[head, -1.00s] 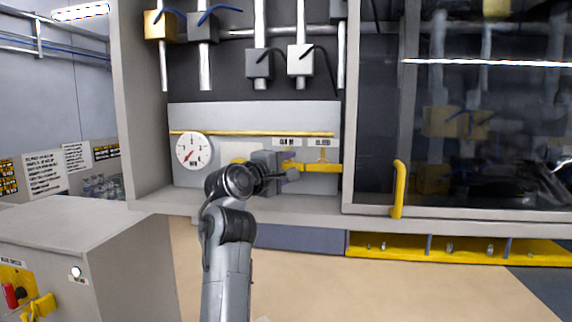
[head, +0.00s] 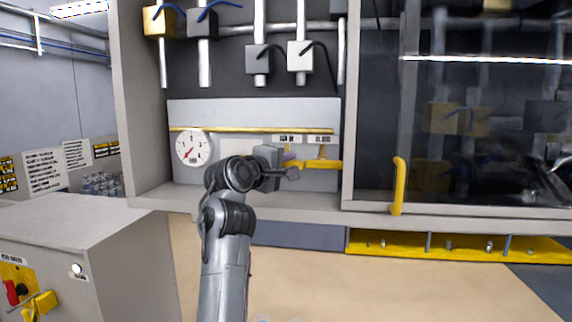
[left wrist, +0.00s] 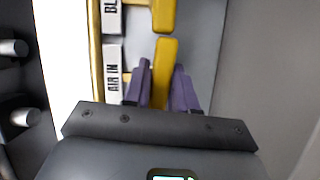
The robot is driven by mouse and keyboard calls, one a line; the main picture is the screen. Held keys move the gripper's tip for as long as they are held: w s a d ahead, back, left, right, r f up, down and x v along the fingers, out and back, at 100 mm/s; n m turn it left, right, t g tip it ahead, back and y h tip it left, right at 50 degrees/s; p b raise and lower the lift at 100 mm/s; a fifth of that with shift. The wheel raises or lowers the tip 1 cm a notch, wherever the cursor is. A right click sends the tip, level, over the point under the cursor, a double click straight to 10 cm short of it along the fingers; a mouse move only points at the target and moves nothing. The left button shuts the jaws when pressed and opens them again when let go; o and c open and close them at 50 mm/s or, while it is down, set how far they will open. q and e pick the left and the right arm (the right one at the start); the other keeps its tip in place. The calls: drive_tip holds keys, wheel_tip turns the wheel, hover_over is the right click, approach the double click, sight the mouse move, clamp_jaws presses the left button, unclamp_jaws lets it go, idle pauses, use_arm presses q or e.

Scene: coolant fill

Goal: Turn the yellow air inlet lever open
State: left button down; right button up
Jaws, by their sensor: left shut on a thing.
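The yellow air inlet lever (left wrist: 166,62) shows in the left wrist view beside the "AIR IN" label (left wrist: 113,72). Its bar lies in line with the bleed lever, its end just short of it. My left gripper (left wrist: 160,78) is shut on this lever, with one purple finger on each side of the bar. In the head view my left gripper (head: 290,161) is at the panel under the labels, and the wrist hides most of the air inlet lever. My right gripper is in neither view.
The yellow bleed lever (head: 323,164) is just right of my gripper and also shows in the left wrist view (left wrist: 162,14). A round gauge (head: 194,148) is left on the panel. A glass door with a yellow handle (head: 398,187) stands to the right. A grey cabinet (head: 120,255) is at lower left.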

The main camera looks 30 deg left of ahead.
use_arm(q)
drive_tip(key=m+g, duration=0.1)
drive_tip(key=m, duration=0.2)
drive_tip(key=shift+m+g+y, duration=0.3)
drive_tip(key=shift+y, duration=0.1)
drive_tip(key=m+g+y, duration=0.1)
drive_tip(key=m, duration=0.2)
drive_tip(key=shift+a+f+y, duration=0.1)
drive_tip(key=shift+y, duration=0.2)
drive_tip(key=m+y, duration=0.1)
drive_tip(key=m, duration=0.1)
drive_tip(key=m+g+y, duration=0.1)
drive_tip(key=shift+a+m+g, duration=0.1)
drive_tip(key=shift+m+g, duration=0.2)
drive_tip(key=shift+m, duration=0.1)
drive_tip(key=shift+m+y, duration=0.6)
drive_tip(key=shift+m, duration=0.3)
drive_tip(key=c, duration=1)
unclamp_jaws()
drive_tip(key=shift+f+g, duration=0.1)
drive_tip(key=shift+g, duration=0.2)
drive_tip(key=shift+s, duration=0.15)
